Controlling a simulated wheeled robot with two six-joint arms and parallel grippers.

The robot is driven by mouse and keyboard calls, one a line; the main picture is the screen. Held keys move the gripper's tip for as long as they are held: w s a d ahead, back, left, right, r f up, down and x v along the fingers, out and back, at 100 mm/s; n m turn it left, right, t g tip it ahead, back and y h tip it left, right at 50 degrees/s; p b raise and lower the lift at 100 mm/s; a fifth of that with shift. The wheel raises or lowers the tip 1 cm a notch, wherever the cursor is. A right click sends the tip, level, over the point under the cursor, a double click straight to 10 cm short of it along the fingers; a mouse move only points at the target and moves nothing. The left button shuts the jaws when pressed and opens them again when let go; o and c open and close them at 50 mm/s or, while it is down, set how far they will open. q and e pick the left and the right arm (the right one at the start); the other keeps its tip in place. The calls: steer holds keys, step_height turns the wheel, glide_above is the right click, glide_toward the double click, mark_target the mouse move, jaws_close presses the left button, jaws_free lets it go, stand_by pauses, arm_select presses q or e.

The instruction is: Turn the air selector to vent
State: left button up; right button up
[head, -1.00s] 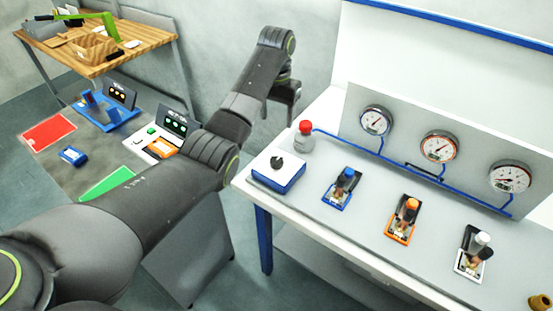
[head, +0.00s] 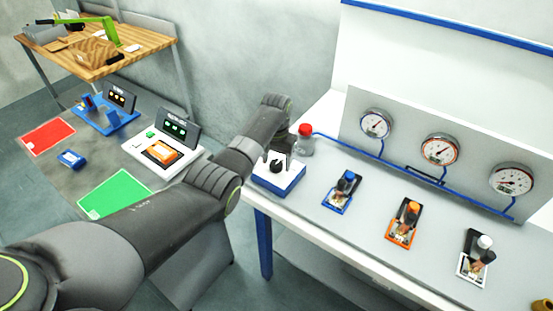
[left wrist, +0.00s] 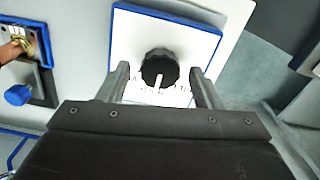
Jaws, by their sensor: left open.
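The air selector is a black round knob (head: 277,166) on a white box with blue edges (head: 279,183), at the left end of the bench. In the left wrist view the knob (left wrist: 160,67) has a white pointer line toward the gripper, and marks lie on the white face (left wrist: 190,30) below it. My left gripper (head: 277,160) is at the knob in the head view. In the left wrist view the gripper (left wrist: 160,80) is open, one finger on each side of the knob, with gaps showing. Whether the fingers reach down around it is unclear. My right gripper is out of view.
A red-capped bottle (head: 305,140) stands just behind the selector box. Blue (head: 344,190), orange (head: 404,222) and white-handled (head: 476,257) valves sit along the bench to the right.

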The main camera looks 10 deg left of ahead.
arm_select(q)
steer(key=c, duration=1)
steer(key=m+p, duration=0.1)
steer(key=m, duration=0.2)
steer(key=shift+r+m, duration=0.1)
steer(key=shift+m, duration=0.2)
steer(key=m+p, duration=0.1)
steer(key=m, duration=0.4)
steer(key=shift+p, duration=0.3)
steer(key=shift+m, duration=0.3)
steer(key=o, duration=1)
